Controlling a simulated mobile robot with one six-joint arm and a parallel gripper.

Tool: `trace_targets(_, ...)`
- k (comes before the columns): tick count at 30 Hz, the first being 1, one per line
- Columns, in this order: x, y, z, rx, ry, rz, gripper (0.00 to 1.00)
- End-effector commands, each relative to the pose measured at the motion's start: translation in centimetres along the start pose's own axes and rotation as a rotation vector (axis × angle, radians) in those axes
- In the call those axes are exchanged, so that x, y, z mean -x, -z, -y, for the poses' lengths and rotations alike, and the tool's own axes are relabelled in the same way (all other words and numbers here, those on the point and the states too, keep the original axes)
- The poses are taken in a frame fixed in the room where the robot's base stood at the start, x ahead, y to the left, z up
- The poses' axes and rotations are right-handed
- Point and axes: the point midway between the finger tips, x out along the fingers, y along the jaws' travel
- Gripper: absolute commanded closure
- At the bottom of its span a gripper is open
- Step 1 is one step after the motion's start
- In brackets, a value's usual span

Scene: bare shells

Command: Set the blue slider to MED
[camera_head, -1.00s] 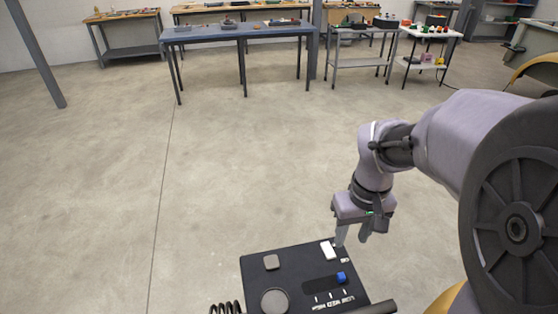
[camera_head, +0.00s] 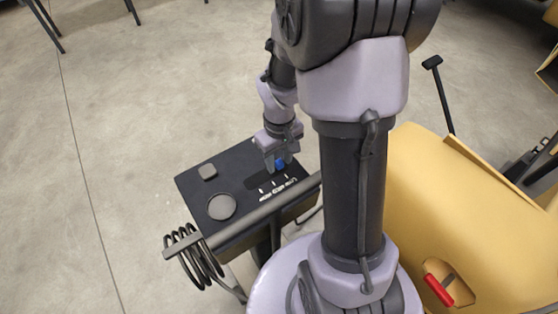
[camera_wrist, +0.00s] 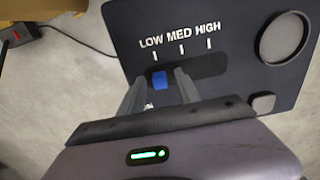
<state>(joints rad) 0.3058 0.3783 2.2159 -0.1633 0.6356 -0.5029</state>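The blue slider (camera_wrist: 160,80) sits in a dark slot on the black control panel (camera_wrist: 130,25). In the wrist view it lies just below the LOW tick, at the left part of the slot, left of the MED mark (camera_wrist: 180,38). My gripper (camera_wrist: 159,77) is open, with one finger on each side of the slider. A gap shows between the slider and the right finger; contact at the left finger is unclear. In the head view the slider (camera_head: 280,164) is partly hidden by my gripper (camera_head: 278,161).
The panel also carries a round grey disc (camera_wrist: 283,37) and a grey square button (camera_wrist: 263,103). A dark bar (camera_head: 240,217) with a coiled cable (camera_head: 193,255) runs along the panel's near side. A yellow body with a red handle (camera_head: 438,290) stands at right.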

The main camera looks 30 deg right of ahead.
Motion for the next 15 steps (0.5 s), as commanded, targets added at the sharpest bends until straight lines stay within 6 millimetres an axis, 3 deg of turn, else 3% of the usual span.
trace_targets(5, 0.09, 0.01, 0.0, 0.0, 0.0, 0.0, 0.6)
trace_targets(11, 0.1, 0.02, 0.0, 0.0, 0.0, -0.001, 0.99)
trace_targets(15, 0.1, 0.02, 0.0, 0.0, 0.0, -0.001, 1.0)
